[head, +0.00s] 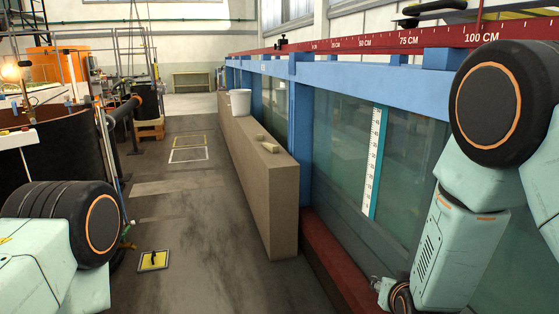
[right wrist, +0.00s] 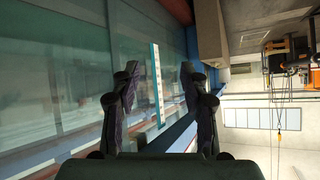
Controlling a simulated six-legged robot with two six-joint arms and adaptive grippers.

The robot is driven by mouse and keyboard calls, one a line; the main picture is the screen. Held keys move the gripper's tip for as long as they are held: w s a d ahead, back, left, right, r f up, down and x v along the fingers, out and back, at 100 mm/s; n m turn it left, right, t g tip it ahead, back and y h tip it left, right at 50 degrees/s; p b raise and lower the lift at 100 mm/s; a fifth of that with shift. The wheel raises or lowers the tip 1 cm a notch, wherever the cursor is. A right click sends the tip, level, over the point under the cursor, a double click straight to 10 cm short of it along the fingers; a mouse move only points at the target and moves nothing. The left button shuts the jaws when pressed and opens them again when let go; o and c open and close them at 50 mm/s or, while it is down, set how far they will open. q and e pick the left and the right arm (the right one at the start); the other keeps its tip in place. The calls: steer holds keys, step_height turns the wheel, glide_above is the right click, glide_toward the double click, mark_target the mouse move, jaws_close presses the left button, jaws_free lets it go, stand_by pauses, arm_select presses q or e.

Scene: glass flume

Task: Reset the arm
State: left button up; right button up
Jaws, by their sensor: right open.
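My right arm (head: 465,250) hangs down at the right of the head view, in front of the glass flume (head: 335,150). Its wrist end is low at the bottom edge, where the fingers are mostly cut off. In the right wrist view my right gripper (right wrist: 160,72) is open, with nothing between its two dark fingers. The white and teal scale (right wrist: 157,85) on the flume glass shows behind the gap. My left arm (head: 60,240) shows at the lower left of the head view, but its gripper is out of the picture.
A tan wall-like block (head: 275,205) stands along the flume, bearing a white bucket (head: 240,103) and small tan blocks (head: 267,143). A blue frame (head: 390,89) and red scale rail (head: 400,41) run above. A yellow-edged plate (head: 153,261) lies on the floor; the aisle (head: 185,200) is mostly clear.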

steer(key=s+f+n+g, duration=0.1)
steer(key=s+f+g, duration=0.2)
steer(key=s, duration=0.9)
steer(key=s+f+n+g+y, duration=0.1)
steer(key=s+f+g, duration=0.3)
steer(key=s+f, duration=0.5)
steer(key=s+a+f+n+g+y, duration=0.1)
steer(key=s+f+g, duration=0.2)
steer(key=s, duration=1.4)
step_height(320, 180, down, 4)
steer(key=shift+r+g, duration=0.25)
steer(key=shift+g, duration=0.15)
